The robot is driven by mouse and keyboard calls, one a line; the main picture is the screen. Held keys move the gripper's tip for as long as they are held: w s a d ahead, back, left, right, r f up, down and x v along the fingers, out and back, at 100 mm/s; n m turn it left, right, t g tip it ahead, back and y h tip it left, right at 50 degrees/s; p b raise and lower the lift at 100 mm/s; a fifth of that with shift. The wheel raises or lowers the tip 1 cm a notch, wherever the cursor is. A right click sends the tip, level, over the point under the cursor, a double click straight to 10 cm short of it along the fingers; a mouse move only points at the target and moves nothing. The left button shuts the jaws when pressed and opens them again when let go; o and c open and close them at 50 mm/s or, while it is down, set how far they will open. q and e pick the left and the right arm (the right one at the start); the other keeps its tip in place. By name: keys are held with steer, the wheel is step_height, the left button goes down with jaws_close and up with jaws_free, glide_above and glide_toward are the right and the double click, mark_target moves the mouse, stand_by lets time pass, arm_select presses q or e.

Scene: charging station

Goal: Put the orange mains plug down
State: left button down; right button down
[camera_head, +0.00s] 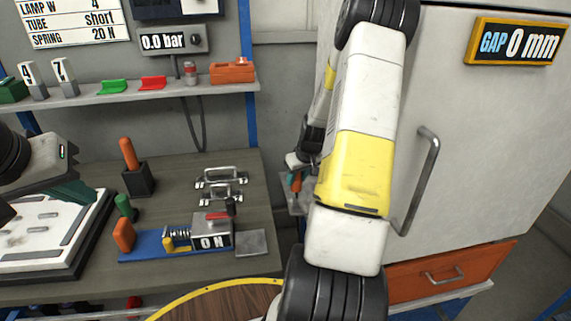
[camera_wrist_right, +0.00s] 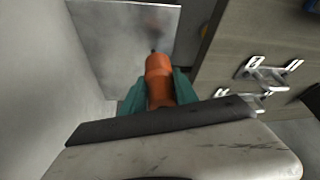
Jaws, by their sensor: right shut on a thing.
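The orange mains plug (camera_wrist_right: 158,82) is between the teal fingers of my right gripper (camera_wrist_right: 156,92), which is shut on it. A dark tip shows at its far end. In the head view the plug (camera_head: 296,183) is small and partly hidden, in the gap between the workbench and the white cabinet. A pale grey plate (camera_wrist_right: 125,45) lies beyond the plug in the wrist view; I cannot tell whether they touch. My left gripper (camera_head: 72,190) is at the left edge over a white panel, partly out of view, its jaws unclear.
The workbench (camera_head: 215,165) holds a blue fixture (camera_head: 150,247) marked ON, metal handles (camera_head: 220,180) and an orange-handled tool (camera_head: 128,153) in a black holder. The white cabinet (camera_head: 480,140) stands close on the right, with its handle (camera_head: 420,180) beside my right arm. A shelf (camera_head: 130,95) runs behind.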

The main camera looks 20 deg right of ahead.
steer(key=w+d, duration=0.2)
steer(key=w, duration=0.1)
steer(key=w+d, duration=0.2)
steer(key=w, duration=0.1)
steer(key=w+d+f, duration=0.1)
steer(key=w+d, duration=0.1)
steer(key=w, duration=0.2)
steer(key=shift+d, duration=0.3)
steer(key=shift+f, duration=1.8)
steer(key=shift+f, duration=0.15)
steer(key=c, duration=0.9)
jaws_free()
steer(key=shift+c, duration=0.2)
